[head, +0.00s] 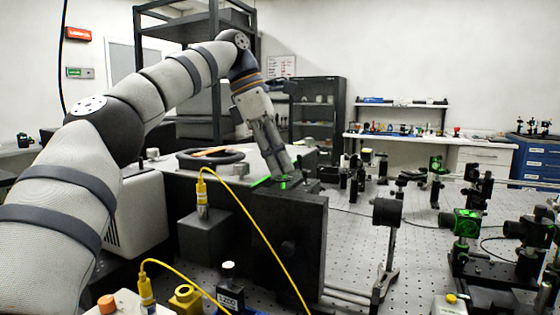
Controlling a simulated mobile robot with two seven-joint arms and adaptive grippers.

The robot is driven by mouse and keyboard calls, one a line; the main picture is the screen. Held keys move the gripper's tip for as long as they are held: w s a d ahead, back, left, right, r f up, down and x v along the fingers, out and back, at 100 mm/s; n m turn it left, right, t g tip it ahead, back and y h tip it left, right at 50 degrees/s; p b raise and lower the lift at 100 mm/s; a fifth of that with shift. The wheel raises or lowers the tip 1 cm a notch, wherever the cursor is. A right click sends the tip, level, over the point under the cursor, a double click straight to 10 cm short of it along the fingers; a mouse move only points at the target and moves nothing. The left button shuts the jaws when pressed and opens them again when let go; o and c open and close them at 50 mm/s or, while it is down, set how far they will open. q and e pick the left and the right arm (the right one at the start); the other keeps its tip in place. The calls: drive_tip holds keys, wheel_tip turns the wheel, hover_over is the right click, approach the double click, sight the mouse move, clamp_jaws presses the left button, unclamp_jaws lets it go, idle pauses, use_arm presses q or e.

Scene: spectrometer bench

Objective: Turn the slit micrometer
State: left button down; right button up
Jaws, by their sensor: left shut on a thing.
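My left gripper (284,184) points downward at the top of a dark spectrometer housing (290,240) in the middle of the head view. Its fingers are shut on a small part there, at the place where the slit micrometer would be. The fingers hide most of that part, so I cannot make out its scale or how far it is turned. A green glow shows beside the fingertips. My left arm comes in from the left and arches over the housing. My right gripper is not in view.
Yellow cables (250,223) loop up in front of the housing. A round dark ring (211,157) lies behind it to the left. The perforated optical bench (350,255) to the right carries a lens post (387,212) and several green-lit mounts (466,223).

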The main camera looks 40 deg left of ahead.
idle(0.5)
use_arm(q)
drive_tip(key=c, duration=1.6)
unclamp_jaws()
drive_tip(key=shift+o, duration=0.2)
